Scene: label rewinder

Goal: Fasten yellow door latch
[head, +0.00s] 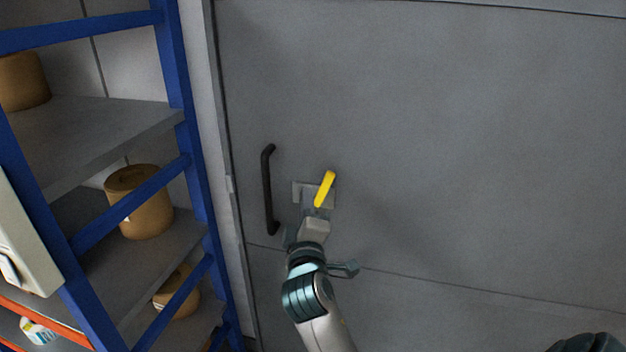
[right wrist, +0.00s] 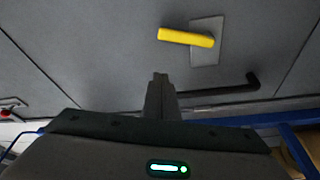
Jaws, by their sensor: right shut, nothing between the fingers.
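The yellow door latch (head: 325,189) is a short yellow lever on a grey plate (head: 299,192), fixed to a large grey door (head: 440,130). In the head view the lever is tilted, its top leaning right. My right gripper (head: 317,212) is just below the lever's lower end; I cannot tell from the head view whether they touch. In the right wrist view the lever (right wrist: 187,37) and its plate (right wrist: 207,40) appear beyond the shut, empty fingertips (right wrist: 160,76), with a visible gap. My left gripper is not clearly seen.
A black door handle (head: 268,190) stands upright left of the latch. A blue-framed shelf rack (head: 183,90) with brown rolls (head: 140,202) fills the left side. A pale box (head: 25,240) is at the left edge. The door surface right of the latch is clear.

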